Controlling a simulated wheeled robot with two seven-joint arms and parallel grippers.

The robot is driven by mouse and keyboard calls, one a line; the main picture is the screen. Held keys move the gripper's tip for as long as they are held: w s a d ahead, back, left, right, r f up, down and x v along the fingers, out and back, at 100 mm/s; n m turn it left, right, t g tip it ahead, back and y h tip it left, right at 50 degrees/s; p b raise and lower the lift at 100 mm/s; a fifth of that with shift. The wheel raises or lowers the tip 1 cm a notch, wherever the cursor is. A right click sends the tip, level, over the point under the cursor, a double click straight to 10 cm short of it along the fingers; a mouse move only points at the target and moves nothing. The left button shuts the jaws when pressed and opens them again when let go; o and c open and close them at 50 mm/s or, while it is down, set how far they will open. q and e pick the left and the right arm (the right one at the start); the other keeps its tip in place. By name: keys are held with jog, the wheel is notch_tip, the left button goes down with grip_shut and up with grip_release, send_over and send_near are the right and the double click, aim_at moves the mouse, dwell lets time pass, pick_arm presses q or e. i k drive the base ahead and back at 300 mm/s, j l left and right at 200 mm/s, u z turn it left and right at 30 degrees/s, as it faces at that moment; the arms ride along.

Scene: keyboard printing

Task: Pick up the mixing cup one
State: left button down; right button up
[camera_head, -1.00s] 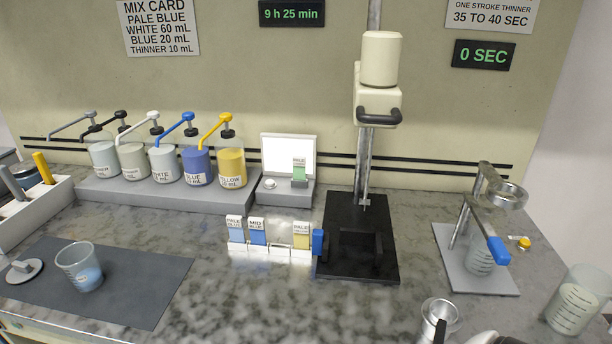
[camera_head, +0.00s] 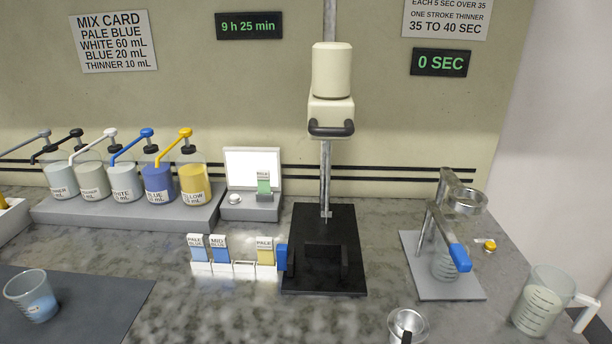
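A clear cup (camera_head: 38,303) with blue liquid in its lower part stands upright on the dark grey mat (camera_head: 97,302) at the lower left, near the picture's left edge. No label on it can be read. Another clear graduated vessel (camera_head: 446,264) stands under the metal stand on the right, partly hidden by it. I cannot tell from markings which one is mixing cup one. Neither of my grippers is in view.
A black-based mixer stand (camera_head: 324,275) is in the middle, beside a small rack of labelled cards (camera_head: 235,268). Pump bottles (camera_head: 158,184) line the back left. A graduated jug (camera_head: 538,303) and a metal cup (camera_head: 407,325) stand at the front right. Bare counter lies front centre.

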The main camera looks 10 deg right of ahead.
aim_at(31, 292)
jog(key=u, duration=1.35)
jog(key=j, duration=0.5)
jog(key=k+j, duration=0.15)
jog(key=j, duration=0.3)
